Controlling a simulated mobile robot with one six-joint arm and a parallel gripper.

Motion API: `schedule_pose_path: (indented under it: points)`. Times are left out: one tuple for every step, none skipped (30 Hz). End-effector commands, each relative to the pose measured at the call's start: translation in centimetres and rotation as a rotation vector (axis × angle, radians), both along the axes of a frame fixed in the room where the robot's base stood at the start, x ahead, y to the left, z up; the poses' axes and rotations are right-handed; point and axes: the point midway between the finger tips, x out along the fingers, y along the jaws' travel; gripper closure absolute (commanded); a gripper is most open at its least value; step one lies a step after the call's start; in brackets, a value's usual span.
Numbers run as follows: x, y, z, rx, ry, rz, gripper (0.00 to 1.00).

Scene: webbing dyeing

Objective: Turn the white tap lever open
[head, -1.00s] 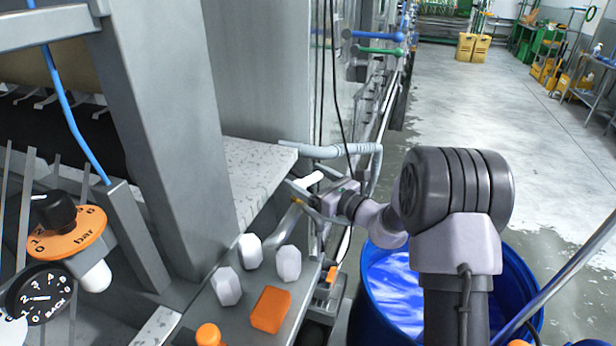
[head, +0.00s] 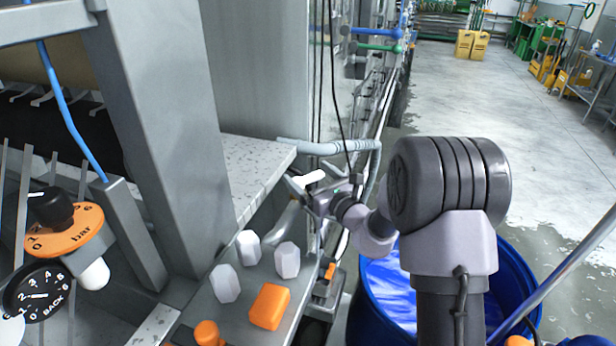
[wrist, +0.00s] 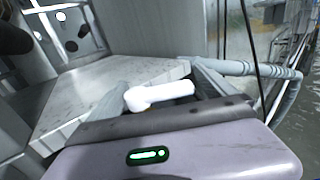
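The white tap lever (head: 313,176) is a short rounded bar beside the grey pipe. In the wrist view the lever (wrist: 162,95) lies across the picture, pointing right, with its rounded hub end at left. My gripper (head: 298,183) is at the lever. In the wrist view its two grey fingers (wrist: 158,82) stand apart, one to the left and one to the right of the lever. The gripper looks open. I cannot tell whether a finger touches the lever. The valve body below it is mostly hidden by my gripper.
A speckled grey ledge (head: 250,165) lies just left of the lever. A pale bent pipe (head: 340,148) runs behind it. A blue barrel (head: 375,300) of blue liquid stands below my arm. White pieces (head: 248,248) and an orange block (head: 269,306) rest on a metal shelf.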

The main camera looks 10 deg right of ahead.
Motion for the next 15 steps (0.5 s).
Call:
schedule_pose_path:
  points:
    - [0.0,0.0,0.0,0.000,0.001,0.001,0.00]
    - [0.0,0.0,0.0,0.000,0.001,0.001,0.00]
    - [0.0,0.1,-0.1,0.000,0.001,0.002,0.00]
    - [0.0,0.1,-0.1,0.000,0.002,0.002,0.00]
    - [0.0,0.1,-0.1,0.000,0.002,0.002,0.00]
    - [-0.1,0.1,-0.1,0.000,0.002,0.003,0.00]
    - [-0.1,0.1,-0.1,0.000,0.003,0.003,0.00]
    - [-0.3,0.0,-0.1,0.000,0.003,0.003,0.00]
    - [-0.7,-0.2,-0.1,0.000,0.005,0.002,0.00]
    - [-1.2,-0.5,0.0,0.000,0.005,0.001,0.00]
    - [-1.8,-0.8,0.0,0.001,0.006,0.001,0.00]
    - [-2.7,-1.2,0.1,0.002,0.006,-0.001,0.00]
    - [-3.5,-1.6,0.1,0.001,0.007,-0.001,0.00]
    - [-4.4,-2.0,0.1,0.001,0.006,-0.002,0.00]
    - [-5.4,-2.5,0.1,0.001,0.006,-0.002,0.00]
